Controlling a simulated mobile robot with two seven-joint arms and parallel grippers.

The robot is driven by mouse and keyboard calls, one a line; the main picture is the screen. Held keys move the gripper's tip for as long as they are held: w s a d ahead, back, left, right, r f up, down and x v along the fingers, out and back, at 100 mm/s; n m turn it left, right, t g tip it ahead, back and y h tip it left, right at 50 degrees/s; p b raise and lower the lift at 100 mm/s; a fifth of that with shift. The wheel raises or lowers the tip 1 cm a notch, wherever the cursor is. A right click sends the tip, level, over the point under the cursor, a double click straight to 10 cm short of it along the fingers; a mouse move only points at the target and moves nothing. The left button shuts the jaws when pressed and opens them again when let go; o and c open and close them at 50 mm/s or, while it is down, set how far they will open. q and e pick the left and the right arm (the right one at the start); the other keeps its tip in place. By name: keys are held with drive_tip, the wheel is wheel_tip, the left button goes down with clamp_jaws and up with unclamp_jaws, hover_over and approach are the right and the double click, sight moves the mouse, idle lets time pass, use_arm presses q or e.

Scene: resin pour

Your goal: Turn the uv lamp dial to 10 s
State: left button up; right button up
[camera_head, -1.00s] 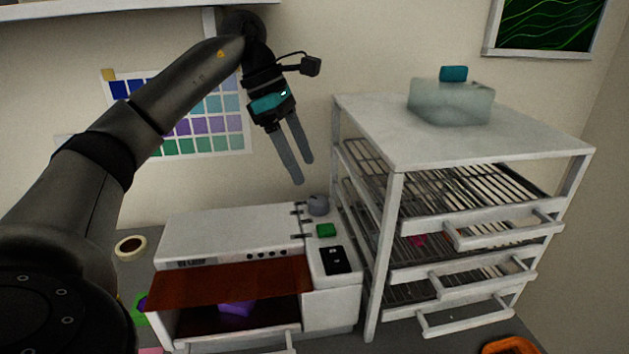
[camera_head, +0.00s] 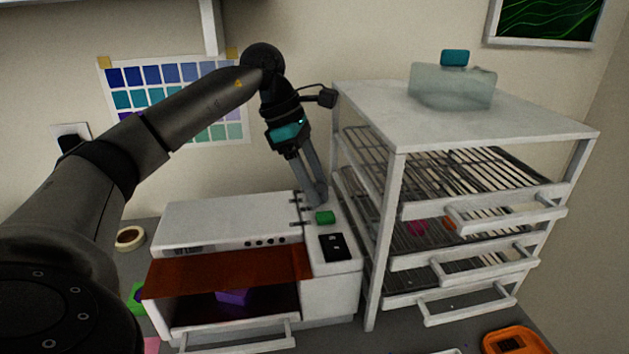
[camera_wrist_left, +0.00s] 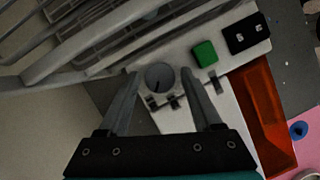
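The uv lamp (camera_head: 225,222) is a white box with an orange-red front cover and a side panel. Its grey round dial (camera_wrist_left: 159,77) shows in the left wrist view with a dark pointer mark; the setting cannot be read. In the head view my gripper mostly hides the dial. My left gripper (camera_head: 317,198) points down at the dial. In the left wrist view its fingers (camera_wrist_left: 163,80) are spread, one on each side of the dial, with gaps visible. My right gripper is not in view.
A green button (camera_head: 325,217) and a black switch panel (camera_head: 334,246) are beside the dial. A white rack (camera_head: 398,190) with wire shelves stands close on the right. A purple object (camera_head: 233,296) lies inside the lamp. An orange tray (camera_head: 541,345) is at lower right.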

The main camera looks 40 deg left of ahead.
use_arm(q)
clamp_jaws()
idle(0.3)
drive_tip(key=n+t+y, duration=0.1)
drive_tip(key=n, duration=0.3)
drive_tip(key=shift+s+n, duration=0.1)
drive_tip(key=shift+n, duration=0.2)
drive_tip(key=n+y, duration=0.1)
drive_tip(key=n, duration=0.1)
drive_tip(key=n+t, duration=0.1)
drive_tip(key=n, duration=0.1)
drive_tip(key=shift+d+n+y+p, duration=0.2)
drive_tip(key=shift+n+y+p, duration=0.1)
drive_tip(key=shift+y, duration=0.1)
drive_tip(key=n+y, duration=0.1)
drive_tip(key=n, duration=0.3)
drive_tip(key=shift+d+y+p, duration=0.15)
drive_tip(key=shift+y+p, duration=0.15)
drive_tip(key=shift+y, duration=0.1)
drive_tip(key=shift+n+y+p, duration=0.35)
drive_tip(key=shift+n+y, duration=0.45)
drive_tip(key=shift+n, duration=1.6)
